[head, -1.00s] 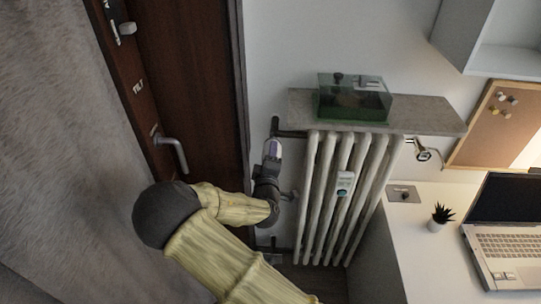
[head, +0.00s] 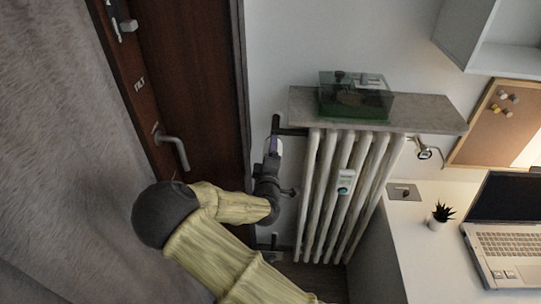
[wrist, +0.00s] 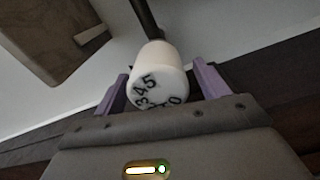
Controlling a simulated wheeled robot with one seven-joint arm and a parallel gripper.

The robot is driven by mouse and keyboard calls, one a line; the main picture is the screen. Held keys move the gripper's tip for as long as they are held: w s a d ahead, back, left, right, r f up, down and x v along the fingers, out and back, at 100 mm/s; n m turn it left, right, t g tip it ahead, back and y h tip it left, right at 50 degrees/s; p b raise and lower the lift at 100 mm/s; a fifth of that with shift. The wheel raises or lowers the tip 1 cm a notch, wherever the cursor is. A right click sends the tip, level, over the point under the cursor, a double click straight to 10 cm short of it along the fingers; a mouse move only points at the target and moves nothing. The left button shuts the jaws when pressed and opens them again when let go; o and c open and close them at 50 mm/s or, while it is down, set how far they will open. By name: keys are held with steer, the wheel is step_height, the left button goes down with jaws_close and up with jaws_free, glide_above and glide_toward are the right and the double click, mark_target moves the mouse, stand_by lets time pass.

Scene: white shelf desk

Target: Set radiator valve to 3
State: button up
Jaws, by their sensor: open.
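The radiator valve is a white round knob (wrist: 158,75) on a dark pipe, with black numbers on its face; I make out 3, 4, 5 and a 0. In the wrist view it stands between the two purple fingers of my gripper (wrist: 161,80). The fingers are open, one on each side, with a small gap visible at least on the left. In the head view my gripper (head: 272,148) is at the left end of the radiator (head: 335,190), just below the dark pipe, and mostly hides the knob.
A stone shelf (head: 430,115) above the radiator holds a green transparent box (head: 355,97). A small white device (head: 346,182) hangs on the radiator ribs. A brown door (head: 195,80) with a handle (head: 172,146) is close on the left. A desk with a laptop (head: 505,240) stands right.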

steer(key=s, duration=1.5)
steer(key=shift+a+r+p, duration=0.3)
steer(key=shift+a+p, duration=0.1)
steer(key=shift+a, duration=0.05)
steer(key=s+p, duration=0.1)
steer(key=p, duration=0.1)
steer(key=s+p, duration=0.1)
steer(key=p, duration=0.2)
steer(key=shift+s+d+f, duration=0.15)
steer(key=shift+s+f, duration=0.05)
steer(key=shift+f, duration=0.05)
